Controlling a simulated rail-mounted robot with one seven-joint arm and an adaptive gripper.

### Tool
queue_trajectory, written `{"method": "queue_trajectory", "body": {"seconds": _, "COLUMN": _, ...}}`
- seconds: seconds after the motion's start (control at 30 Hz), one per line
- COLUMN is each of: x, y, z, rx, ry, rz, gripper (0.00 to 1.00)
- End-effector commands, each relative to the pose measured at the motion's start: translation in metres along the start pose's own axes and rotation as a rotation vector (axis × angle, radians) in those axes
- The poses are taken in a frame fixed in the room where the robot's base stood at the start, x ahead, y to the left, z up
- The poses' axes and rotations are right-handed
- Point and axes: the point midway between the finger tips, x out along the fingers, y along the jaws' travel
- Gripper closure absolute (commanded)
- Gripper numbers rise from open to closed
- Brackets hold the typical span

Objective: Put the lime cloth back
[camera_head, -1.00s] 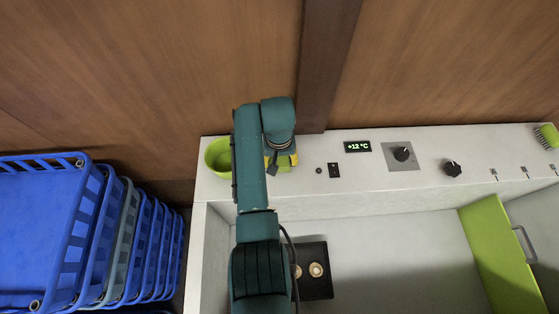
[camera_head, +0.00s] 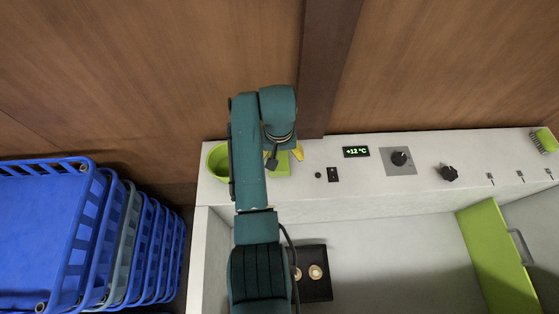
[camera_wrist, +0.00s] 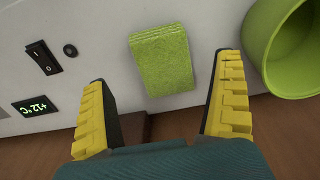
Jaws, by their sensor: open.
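The lime cloth (camera_wrist: 163,62) lies folded as a small block on the pale ledge in the wrist view. In the head view the cloth (camera_head: 284,169) shows partly, below my arm's end. My gripper (camera_wrist: 165,95) is open, with one yellow-padded finger at each side of the picture. The cloth is between and a little beyond the fingertips, and nothing is held. In the head view my gripper (camera_head: 286,158) is over the ledge and mostly hidden by my arm.
A lime bowl (camera_wrist: 293,50) stands close beside one finger; it also shows in the head view (camera_head: 215,162). A switch (camera_head: 333,174), temperature display (camera_head: 356,152) and knobs are on the ledge. A black tray (camera_head: 318,286) with mushrooms sits in the basin. Blue crates (camera_head: 95,230) stand left.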

Motion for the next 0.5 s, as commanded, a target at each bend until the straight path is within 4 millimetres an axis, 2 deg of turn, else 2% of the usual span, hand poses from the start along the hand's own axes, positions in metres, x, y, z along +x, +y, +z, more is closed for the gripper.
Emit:
{"method": "queue_trajectory", "body": {"seconds": 0.03, "x": -0.017, "y": 0.000, "z": -0.001, "rx": 0.000, "ry": 0.003, "rz": 0.000, "gripper": 0.04}}
{"method": "queue_trajectory", "body": {"seconds": 0.2, "x": -0.051, "y": 0.000, "z": 0.000, "rx": 0.000, "ry": 0.001, "rz": 0.000, "gripper": 0.04}}
{"method": "queue_trajectory", "body": {"seconds": 0.37, "x": -0.065, "y": 0.000, "z": -0.002, "rx": 0.000, "ry": 0.011, "rz": 0.000, "gripper": 0.04}}
{"method": "queue_trajectory", "body": {"seconds": 0.5, "x": -0.082, "y": 0.007, "z": -0.025, "rx": 0.010, "ry": 0.201, "rz": -0.004, "gripper": 0.04}}
